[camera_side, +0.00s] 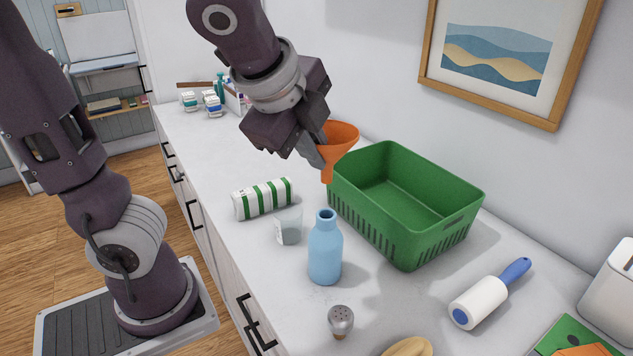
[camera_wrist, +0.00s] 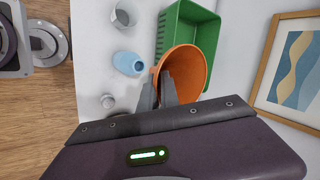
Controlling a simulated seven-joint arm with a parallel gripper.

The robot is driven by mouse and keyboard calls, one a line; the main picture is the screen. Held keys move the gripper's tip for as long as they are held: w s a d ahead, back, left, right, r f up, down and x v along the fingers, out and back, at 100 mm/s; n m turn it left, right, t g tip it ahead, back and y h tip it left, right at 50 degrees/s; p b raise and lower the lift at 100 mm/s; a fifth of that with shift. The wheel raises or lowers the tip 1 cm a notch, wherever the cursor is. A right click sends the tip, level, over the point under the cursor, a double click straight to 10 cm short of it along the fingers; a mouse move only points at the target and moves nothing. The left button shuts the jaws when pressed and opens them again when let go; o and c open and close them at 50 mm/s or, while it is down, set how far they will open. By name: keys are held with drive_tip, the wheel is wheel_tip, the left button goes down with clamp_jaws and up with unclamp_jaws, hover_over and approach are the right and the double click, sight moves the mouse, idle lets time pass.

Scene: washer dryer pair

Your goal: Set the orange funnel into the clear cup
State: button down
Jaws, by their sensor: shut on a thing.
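In the wrist view the cup (camera_wrist: 122,17) is at the top left. The funnel's spout is hidden in the wrist view.
A blue bottle (camera_side: 325,250) stands right of the cup, and a green-striped roll (camera_side: 263,198) lies behind it. A green basket (camera_side: 408,238) stands to the right. A shaker (camera_side: 340,320) and a lint roller (camera_side: 490,294) are nearer the front.

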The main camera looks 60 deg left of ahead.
drive_tip(key=shift+w+a+r+n, duration=0.1)
drive_tip(key=shift+w+a+n, duration=0.05)
drive_tip(key=shift+a+n, duration=0.25)
drive_tip(key=w+a+f+n+g+y, duration=0.1)
drive_tip(key=a+f+n+g+y, duration=0.3)
drive_tip(key=a+f+n, duration=0.3)
drive_tip(key=a+n+g, duration=0.1)
drive_tip(key=a+n, duration=0.2)
drive_tip(key=n, duration=0.1)
drive_tip(key=shift+f, duration=0.35)
drive_tip(key=shift+w+a, duration=0.1)
drive_tip(key=shift+f, duration=2.9)
drive_tip(key=shift+f, duration=1.55)
